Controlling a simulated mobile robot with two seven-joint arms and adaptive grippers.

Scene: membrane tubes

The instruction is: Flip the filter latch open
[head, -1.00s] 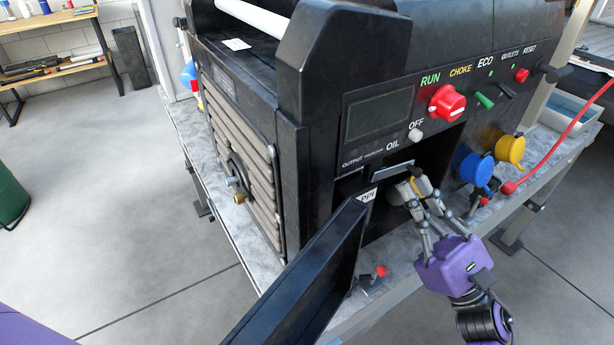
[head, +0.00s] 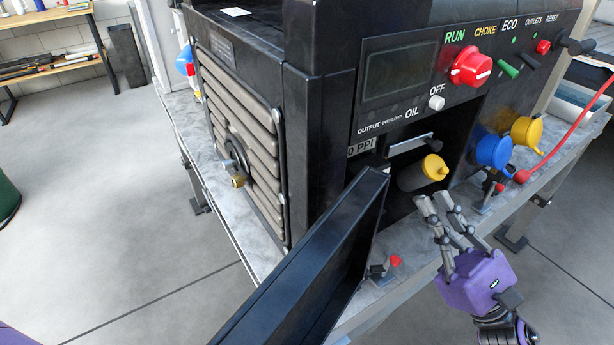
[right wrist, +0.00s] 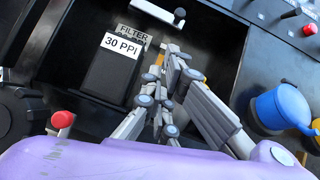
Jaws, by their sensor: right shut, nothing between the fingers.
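The filter compartment (head: 387,205) is an open recess low on the black machine's front panel. A pale grey bar (head: 410,145), which may be the latch, crosses its top and also shows in the right wrist view (right wrist: 156,11). A dark filter block (right wrist: 108,78) labelled "30 PPI" sits inside, below a "FILTER" label. A grey cylinder with a yellow cap (head: 434,167) sits below the bar. My right gripper (head: 433,200) is shut and empty, just in front of the recess and below the cap, apparently apart from it. My left gripper is not in view.
A dark panel door (head: 310,265) stands open left of the recess. A red-tipped lever (head: 394,262) sits below. Blue (head: 492,152) and yellow (head: 526,131) outlet covers lie to the right. A red knob (head: 470,68) protrudes above.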

